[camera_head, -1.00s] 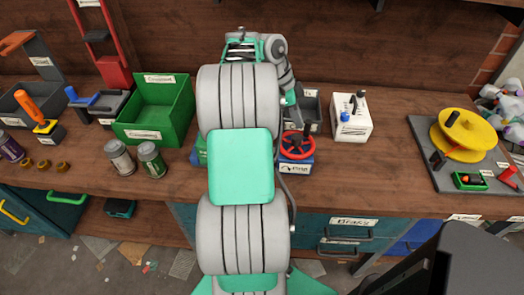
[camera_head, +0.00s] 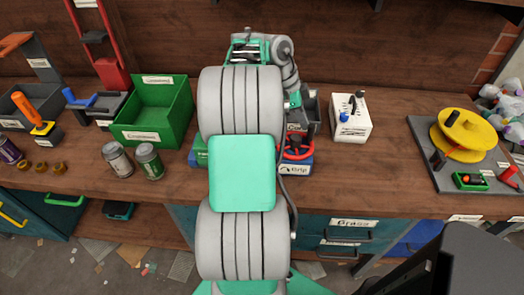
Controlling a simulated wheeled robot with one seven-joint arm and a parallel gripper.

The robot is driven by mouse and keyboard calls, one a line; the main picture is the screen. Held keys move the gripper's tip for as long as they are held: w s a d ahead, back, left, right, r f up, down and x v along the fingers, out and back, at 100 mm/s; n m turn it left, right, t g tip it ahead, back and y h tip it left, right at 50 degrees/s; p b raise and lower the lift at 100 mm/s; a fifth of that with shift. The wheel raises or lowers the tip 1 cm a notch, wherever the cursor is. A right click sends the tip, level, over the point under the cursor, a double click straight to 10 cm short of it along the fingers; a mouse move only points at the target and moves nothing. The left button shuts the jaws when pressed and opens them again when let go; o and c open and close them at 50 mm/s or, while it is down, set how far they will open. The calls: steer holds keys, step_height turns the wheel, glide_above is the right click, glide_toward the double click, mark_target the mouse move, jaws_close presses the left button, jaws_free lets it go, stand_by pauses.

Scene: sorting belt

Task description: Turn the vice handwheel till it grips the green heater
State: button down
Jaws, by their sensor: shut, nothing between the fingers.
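The red handwheel (camera_head: 296,153) stands on the vice's blue base (camera_head: 298,168), which carries a "Grip" label, right of my arm. My gripper (camera_head: 298,131) is shut and empty at the far side of the wheel. It covers part of the wheel, and I cannot tell whether it touches the rim.
A white switch box (camera_head: 351,119) stands right of the vice. A green bin (camera_head: 155,112) and two cans (camera_head: 117,158) (camera_head: 148,161) stand to the left. A yellow reel (camera_head: 463,138) is at the far right. The bench between switch box and reel is clear.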

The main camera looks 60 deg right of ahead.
steer(key=shift+a+f, duration=0.25)
steer(key=shift+w+a+r, duration=0.15)
steer(key=shift+w, duration=0.65)
steer(key=shift+r, duration=0.15)
step_height(320, 180, up, 9)
steer(key=p, duration=0.8)
